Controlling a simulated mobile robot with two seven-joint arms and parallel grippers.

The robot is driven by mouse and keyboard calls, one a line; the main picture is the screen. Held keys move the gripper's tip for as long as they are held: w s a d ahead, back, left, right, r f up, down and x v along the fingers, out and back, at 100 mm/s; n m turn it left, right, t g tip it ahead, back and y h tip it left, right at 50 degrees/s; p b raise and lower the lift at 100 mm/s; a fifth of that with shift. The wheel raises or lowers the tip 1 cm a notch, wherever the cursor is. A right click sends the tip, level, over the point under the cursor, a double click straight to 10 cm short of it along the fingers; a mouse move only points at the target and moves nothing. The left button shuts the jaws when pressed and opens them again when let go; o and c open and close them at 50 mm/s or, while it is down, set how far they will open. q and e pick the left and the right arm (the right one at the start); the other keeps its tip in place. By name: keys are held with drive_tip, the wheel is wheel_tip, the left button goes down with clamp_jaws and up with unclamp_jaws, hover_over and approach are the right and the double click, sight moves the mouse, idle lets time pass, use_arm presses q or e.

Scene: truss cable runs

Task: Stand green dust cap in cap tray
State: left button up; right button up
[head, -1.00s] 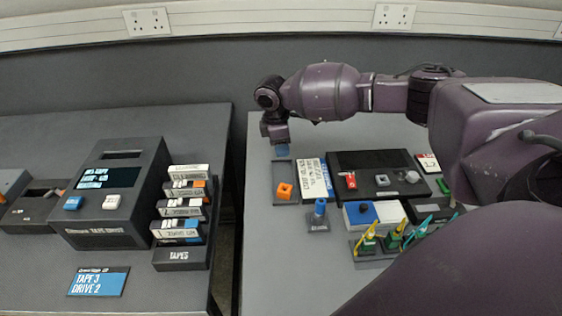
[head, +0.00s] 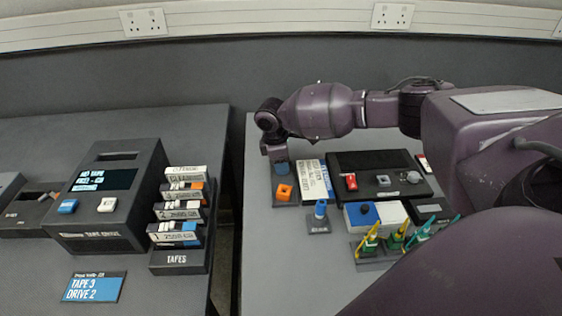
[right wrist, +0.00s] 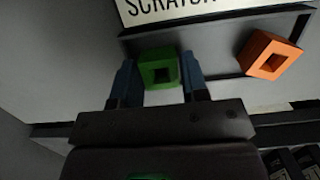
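The green dust cap (right wrist: 158,68) is a small block with a square hole, seen in the right wrist view. My right gripper (right wrist: 160,80) has its blue fingertips close against both sides of the cap, which appears gripped. In the head view my right gripper (head: 281,168) is at the far end of the dark cap tray (head: 293,204), and the green cap is hidden there. The tray also shows in the right wrist view (right wrist: 220,28). I cannot tell whether the cap touches the tray floor. An orange cap (head: 284,192) sits in the tray's near part. My left gripper is out of view.
A blue plug on a stand (head: 319,216) is in front. A tape drive (head: 110,205) is on the left table.

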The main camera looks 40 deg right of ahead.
drive_tip(key=o, duration=0.3)
drive_tip(key=shift+r, duration=0.1)
drive_tip(key=shift+d+r, duration=0.1)
drive_tip(key=shift+w+r, duration=0.2)
drive_tip(key=shift+r, duration=0.25)
drive_tip(key=r, duration=0.3)
drive_tip(key=a+r+p, duration=0.1)
drive_tip(key=r, duration=0.3)
drive_tip(key=r+p, duration=0.1)
drive_tip(key=r, duration=0.3)
drive_tip(key=shift+w+a, duration=0.25)
drive_tip(key=shift+a, duration=0.1)
drive_tip(key=shift+f, duration=0.1)
